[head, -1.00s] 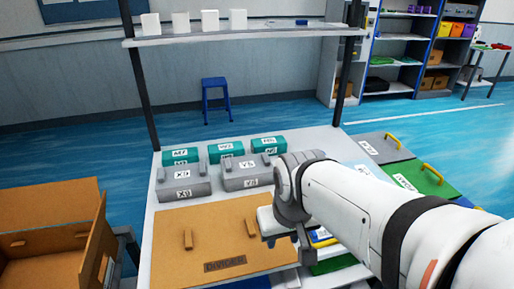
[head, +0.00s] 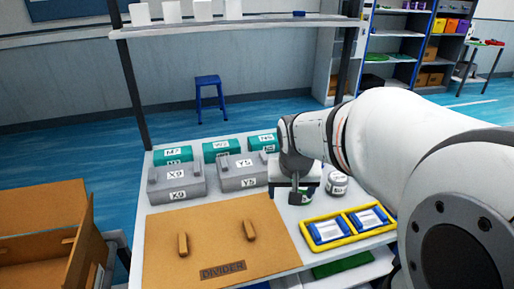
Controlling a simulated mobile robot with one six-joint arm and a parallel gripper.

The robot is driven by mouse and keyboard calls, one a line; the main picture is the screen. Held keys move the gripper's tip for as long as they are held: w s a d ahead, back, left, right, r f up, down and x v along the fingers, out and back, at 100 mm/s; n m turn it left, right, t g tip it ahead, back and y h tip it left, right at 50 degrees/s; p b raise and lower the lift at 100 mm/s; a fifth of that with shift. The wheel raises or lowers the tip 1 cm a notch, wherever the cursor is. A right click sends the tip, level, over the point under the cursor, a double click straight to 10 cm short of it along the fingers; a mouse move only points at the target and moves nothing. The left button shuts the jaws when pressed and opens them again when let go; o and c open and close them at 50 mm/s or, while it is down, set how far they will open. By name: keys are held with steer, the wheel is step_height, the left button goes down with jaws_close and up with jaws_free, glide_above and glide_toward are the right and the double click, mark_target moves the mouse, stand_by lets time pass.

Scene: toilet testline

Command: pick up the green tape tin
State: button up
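A small round tin with green and white on it (head: 307,196) stands on the white table, right below and partly behind my gripper. It looks like the green tape tin, but its label is too small to read. My gripper (head: 296,194) points down at its left front side and hides part of it. I cannot tell whether the fingers touch the tin or how far apart they are. A grey-white tin (head: 338,184) stands just to the right.
A yellow tray (head: 347,239) with two blue-and-white items lies in front. A brown divider board (head: 215,240) covers the table's left front. Grey cases (head: 178,186) and teal boxes (head: 216,150) stand behind. An open cardboard box (head: 45,240) is at far left.

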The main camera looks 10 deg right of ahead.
mark_target(302, 190)
steer(key=o, duration=0.3)
steer(key=w+d+f+m+b, duration=0.1)
steer(key=w+d+f, duration=0.1)
steer(key=w+d, duration=0.1)
steer(key=w+d+f+m+b, duration=0.1)
steer(key=w+d+f, duration=0.2)
steer(key=w, duration=0.2)
steer(key=w+d+f+m+h+b, duration=0.1)
steer(key=w+d+f, duration=0.2)
steer(key=w, duration=0.1)
steer(key=shift+d+t, duration=0.15)
steer(key=shift+t, duration=0.15)
steer(key=shift+o, duration=0.2)
steer(key=x, duration=0.8)
steer(key=shift+b, duration=0.35)
steer(key=shift+c, duration=0.5)
steer(key=shift+r, duration=0.1)
steer(key=c, duration=1.2)
steer(key=shift+o, duration=0.2)
